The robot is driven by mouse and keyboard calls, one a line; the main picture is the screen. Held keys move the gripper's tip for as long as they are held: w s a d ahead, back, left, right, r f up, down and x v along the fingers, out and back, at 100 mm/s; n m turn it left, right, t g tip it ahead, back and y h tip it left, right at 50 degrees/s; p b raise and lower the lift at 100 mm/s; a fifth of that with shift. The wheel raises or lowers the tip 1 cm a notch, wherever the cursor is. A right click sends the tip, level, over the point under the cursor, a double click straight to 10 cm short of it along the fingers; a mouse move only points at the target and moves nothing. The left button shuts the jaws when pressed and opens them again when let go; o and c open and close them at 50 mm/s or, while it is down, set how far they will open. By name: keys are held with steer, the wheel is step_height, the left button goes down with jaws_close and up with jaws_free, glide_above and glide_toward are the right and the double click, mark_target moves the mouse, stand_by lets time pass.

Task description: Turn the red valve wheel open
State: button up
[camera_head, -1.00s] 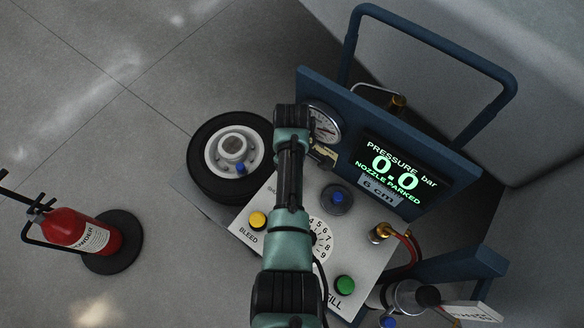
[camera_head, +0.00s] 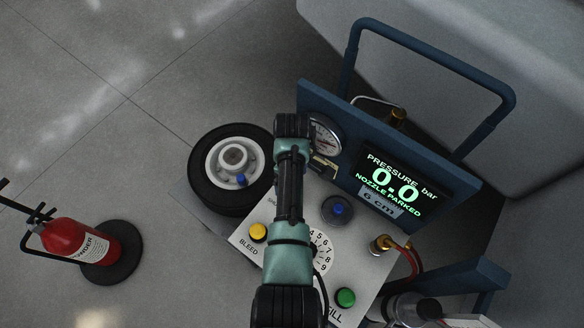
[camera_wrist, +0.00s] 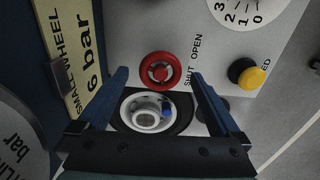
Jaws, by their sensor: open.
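The red valve wheel (camera_wrist: 160,72) is a small round red handwheel on the pale panel in the wrist view. The words SHUT and OPEN are printed beside it. My gripper (camera_wrist: 159,78) is open, with one blue finger to each side of the wheel in this picture. Nothing is held between the fingers. I cannot tell how far the fingertips are from the panel. In the head view my arm covers the wheel, and the fingers are hidden.
The panel carries a yellow BLEED button (camera_head: 258,232), a green button (camera_head: 345,297), a blue-centred knob (camera_head: 337,210) and a dial (camera_head: 319,250). A gauge (camera_head: 323,137) and pressure display (camera_head: 398,183) stand behind. A tyre (camera_head: 205,197) lies left; a fire extinguisher (camera_head: 75,248) stands farther left.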

step_height(320, 180, up, 12)
steer(key=shift+p, duration=0.3)
steer(key=shift+r, duration=0.1)
stand_by(0.4)
